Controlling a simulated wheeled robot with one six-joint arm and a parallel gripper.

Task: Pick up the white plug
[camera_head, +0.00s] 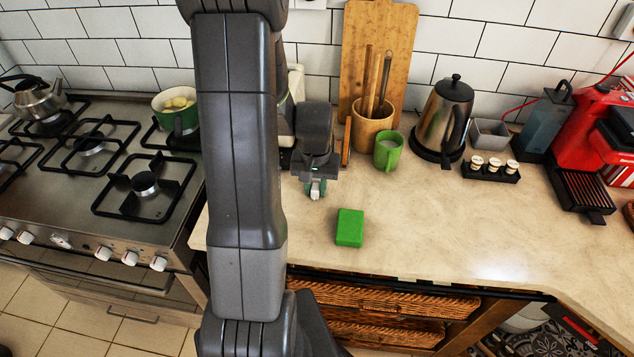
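My gripper (316,188) is over the counter, left of the green mug and above-left of the green block. Its fingertips look close together, with a small pale patch between them. It is too small to tell whether that is a finger part or a held object. I cannot make out the white plug for certain. A small white fitting (627,27) is on the tiled wall at the far upper right, far from my gripper. Another white fitting (311,4) is cut off at the top edge. My arm hides part of the counter and wall.
On the counter (440,225) are a green block (350,227), green mug (388,150), wooden utensil pot (372,127), kettle (444,115), black tray of small cups (490,170) and red coffee machine (595,125). A stove (75,195) is left. The front middle counter is clear.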

